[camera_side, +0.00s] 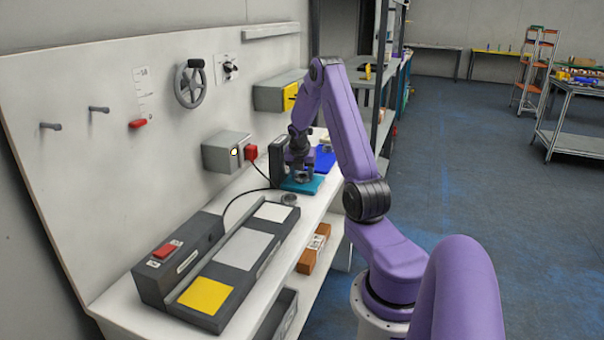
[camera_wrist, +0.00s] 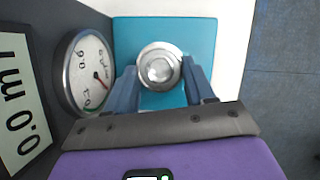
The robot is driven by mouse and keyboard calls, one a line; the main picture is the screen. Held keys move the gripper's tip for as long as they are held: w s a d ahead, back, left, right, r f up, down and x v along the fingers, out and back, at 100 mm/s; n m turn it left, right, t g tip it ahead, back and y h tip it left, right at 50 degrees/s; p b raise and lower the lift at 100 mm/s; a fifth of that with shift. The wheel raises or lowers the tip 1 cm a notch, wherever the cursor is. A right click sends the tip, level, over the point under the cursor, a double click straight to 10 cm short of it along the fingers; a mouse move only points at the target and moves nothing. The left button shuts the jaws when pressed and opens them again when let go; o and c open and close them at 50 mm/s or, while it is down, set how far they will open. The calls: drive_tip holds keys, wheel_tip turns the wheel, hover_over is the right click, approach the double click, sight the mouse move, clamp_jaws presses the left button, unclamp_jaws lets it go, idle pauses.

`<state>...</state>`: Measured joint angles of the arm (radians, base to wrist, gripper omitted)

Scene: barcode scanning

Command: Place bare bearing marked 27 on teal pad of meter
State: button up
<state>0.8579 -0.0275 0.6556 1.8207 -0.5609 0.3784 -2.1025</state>
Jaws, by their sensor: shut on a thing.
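My gripper (camera_side: 302,176) is shut on a round metal bearing (camera_wrist: 159,66), which sits between its two fingers in the wrist view. The bearing is over the teal pad (camera_wrist: 195,30) of the meter. I cannot tell whether it touches the pad or is slightly above it. No number is readable on the bearing. The meter (camera_side: 277,163) is a dark upright block behind the teal pad (camera_side: 314,189) in the side view. In the wrist view its round dial (camera_wrist: 90,70) and its display (camera_wrist: 20,105), reading about 0.0, show at the left.
Another metal ring (camera_side: 289,199) lies on the white bench in front of the teal pad. A blue pad (camera_side: 324,160) lies just beyond. A dark console with yellow (camera_side: 206,295), grey and white panels fills the near bench. A grey wall box (camera_side: 226,152) is nearby.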

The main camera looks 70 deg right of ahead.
drive_tip(key=shift+f, duration=0.15)
drive_tip(key=o, duration=1.2)
drive_tip(key=shift+o, duration=0.2)
drive_tip(key=w+v, duration=0.1)
drive_tip(key=v, duration=1.1)
drive_tip(key=w+a+r+m+t+y, duration=0.1)
drive_tip(key=w+a+m, duration=0.1)
drive_tip(key=a, duration=1.3)
drive_tip(key=w+a+r+m+y, duration=0.1)
drive_tip(key=a+y, duration=0.1)
drive_tip(key=a, duration=1.3)
drive_tip(key=s+a+m+y, duration=0.1)
drive_tip(key=s+a+m, duration=0.1)
drive_tip(key=s+a, duration=0.85)
drive_tip(key=s+a+m+g, duration=0.1)
drive_tip(key=s+a, duration=0.2)
drive_tip(key=s, duration=0.3)
drive_tip(key=s+a+f+m, duration=0.1)
drive_tip(key=s+a, duration=0.2)
drive_tip(key=s, duration=0.3)
drive_tip(key=shift+s+a+f+m+g+y, duration=0.2)
drive_tip(key=shift+s+m+g+y, duration=0.1)
drive_tip(key=shift+g+y, duration=0.1)
